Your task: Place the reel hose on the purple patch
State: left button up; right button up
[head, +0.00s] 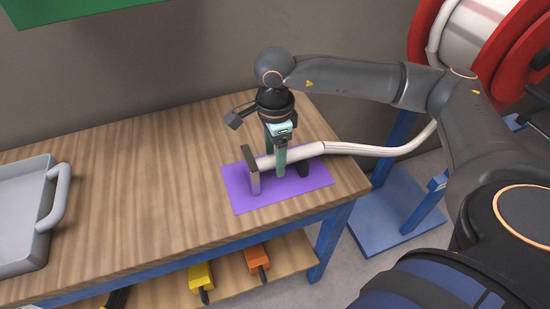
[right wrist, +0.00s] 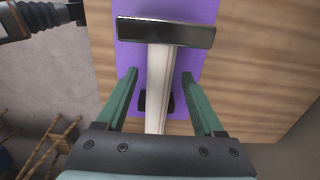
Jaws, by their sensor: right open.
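The white reel hose (head: 307,152) has a dark metal bar-shaped end (head: 252,172) and lies over the purple patch (head: 290,198) on the wooden table. Its tail runs off the table's right edge toward the reel. My right gripper (head: 281,168) points down over the hose. In the right wrist view, the right gripper (right wrist: 157,90) is open, with one green finger on each side of the hose (right wrist: 163,85), apart from it. The metal end (right wrist: 165,35) lies across the purple patch (right wrist: 180,80) beyond the fingertips. A small black part shows beneath the hose. My left gripper is not in view.
A red-rimmed reel (head: 485,40) stands at the upper right on a blue frame. A grey tray (head: 25,215) sits at the table's left. Yellow (head: 201,278) and orange (head: 257,260) tools lie on the lower shelf. The table's middle is clear.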

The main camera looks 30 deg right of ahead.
notch_tip(320, 180, up, 11)
jog(key=shift+f, duration=0.2)
dwell(0.3)
